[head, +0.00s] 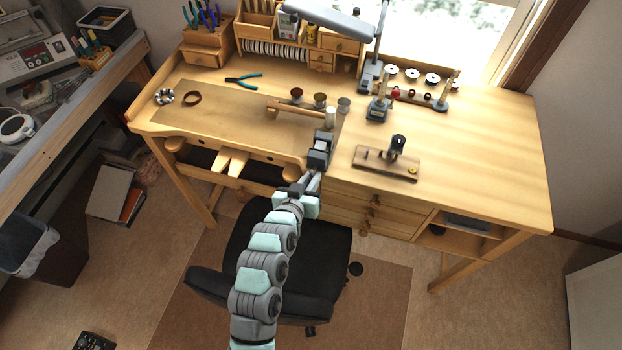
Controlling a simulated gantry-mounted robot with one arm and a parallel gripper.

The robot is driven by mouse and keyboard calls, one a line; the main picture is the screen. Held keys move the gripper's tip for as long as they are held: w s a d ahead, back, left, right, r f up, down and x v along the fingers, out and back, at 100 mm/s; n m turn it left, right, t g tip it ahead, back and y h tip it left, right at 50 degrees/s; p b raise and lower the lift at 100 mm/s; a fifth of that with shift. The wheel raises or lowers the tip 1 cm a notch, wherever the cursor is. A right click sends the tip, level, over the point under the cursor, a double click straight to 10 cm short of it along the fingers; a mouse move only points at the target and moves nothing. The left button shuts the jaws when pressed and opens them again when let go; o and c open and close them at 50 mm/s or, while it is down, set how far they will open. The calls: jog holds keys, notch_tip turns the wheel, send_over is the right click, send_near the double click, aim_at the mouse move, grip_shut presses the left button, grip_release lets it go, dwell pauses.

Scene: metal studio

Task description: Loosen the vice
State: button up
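The vice (320,150) is a small dark grey block mounted at the front edge of the wooden bench, near its middle. My gripper (314,178) is at the near side of the vice, just below it in the picture. Its fingers reach up to the vice's front end, where they overlap it. I cannot tell whether they touch it or whether they are open or shut. The vice's handle and the gap between its jaws are too small or hidden to make out.
The wooden bench (490,155) holds a brown board with a small device (388,163) right of the vice. Pliers (245,80) lie further left. A black chair (300,250) stands below my arm.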

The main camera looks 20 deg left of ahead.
jog(key=o, duration=0.3)
jog(key=shift+o, duration=0.2)
jog(key=b+v, duration=0.1)
jog(key=v, duration=0.9)
jog(key=shift+s+r, duration=0.2)
jog(key=shift+s, duration=0.15)
